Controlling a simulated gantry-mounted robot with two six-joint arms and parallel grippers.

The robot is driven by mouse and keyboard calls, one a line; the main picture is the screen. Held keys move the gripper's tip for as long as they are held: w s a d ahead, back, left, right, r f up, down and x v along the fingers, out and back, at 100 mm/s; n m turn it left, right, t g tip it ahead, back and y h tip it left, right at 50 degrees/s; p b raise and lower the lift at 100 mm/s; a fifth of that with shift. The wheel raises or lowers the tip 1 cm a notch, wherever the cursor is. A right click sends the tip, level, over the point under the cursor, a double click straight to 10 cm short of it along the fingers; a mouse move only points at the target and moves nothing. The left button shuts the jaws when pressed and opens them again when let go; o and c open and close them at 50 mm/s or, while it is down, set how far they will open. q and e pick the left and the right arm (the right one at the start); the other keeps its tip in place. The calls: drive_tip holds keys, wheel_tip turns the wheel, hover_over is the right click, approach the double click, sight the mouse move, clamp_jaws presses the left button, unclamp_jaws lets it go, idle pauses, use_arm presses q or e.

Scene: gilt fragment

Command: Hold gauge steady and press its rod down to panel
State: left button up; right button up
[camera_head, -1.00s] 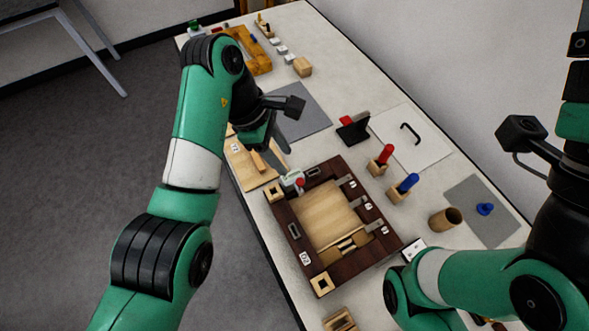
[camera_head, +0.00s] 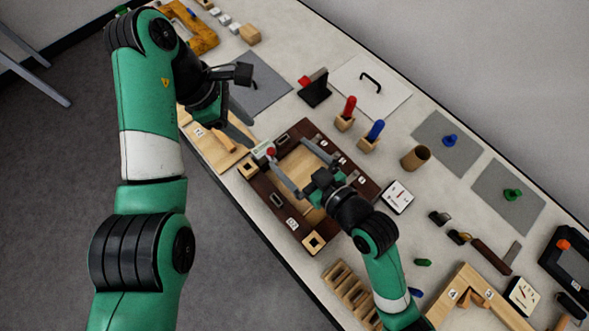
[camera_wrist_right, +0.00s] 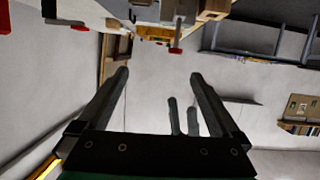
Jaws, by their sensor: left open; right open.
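The gauge (camera_head: 262,155) is a small pale greenish-white block with a red knob on top. It stands at the far-left corner of the dark wooden frame (camera_head: 265,190), which surrounds a light wood panel (camera_head: 318,160). My left gripper (camera_head: 250,135) is open just behind the gauge, fingers pointing toward the frame, with nothing between them. My right gripper (camera_head: 288,153) is open over the panel, its fingers reaching toward the gauge; one tip is close beside the red knob, and contact cannot be told. In the right wrist view its fingers (camera_wrist_right: 160,76) are spread and empty. My right wrist hides part of the panel.
Behind the frame stand a red peg (camera_head: 349,108) and a blue peg (camera_head: 375,130) in wooden blocks, and a wooden cup (camera_head: 415,158). A white board (camera_head: 390,100) with a black handle lies further back. A slotted wooden rack (camera_head: 350,292) sits in front.

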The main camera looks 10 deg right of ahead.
drive_tip(key=g, duration=0.1)
approach(273, 158)
drive_tip(key=x, duration=1.2)
drive_tip(key=shift+w+a+f, duration=0.15)
drive_tip(key=shift+w+f, duration=0.15)
